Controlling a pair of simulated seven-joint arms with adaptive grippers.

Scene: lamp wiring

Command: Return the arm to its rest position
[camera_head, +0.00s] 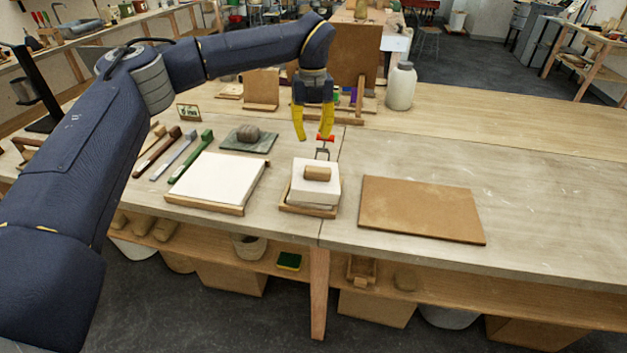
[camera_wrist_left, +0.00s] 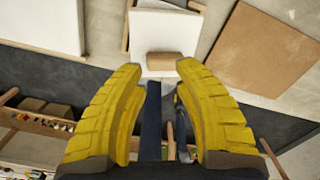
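My left arm comes in from the left, and my left gripper (camera_head: 313,137) hangs over the back of the workbench with its yellow fingers pointing down. The fingers are apart, with no object visibly held between them. In the left wrist view the gripper (camera_wrist_left: 160,75) also shows its two fingers spread. Beyond the fingertips there, a small tan block (camera_wrist_left: 164,64) lies on a white slab. In the head view this tan block (camera_head: 317,174) sits in front of the gripper. My right arm and gripper are not in view.
A small red-topped item (camera_head: 325,139) stands close by the right fingertip; I cannot tell if they touch. A white board (camera_head: 215,178), a green-handled tool (camera_head: 191,157) and a brown board (camera_head: 420,208) lie on the bench. A white bottle (camera_head: 401,87) stands behind. The bench's right side is clear.

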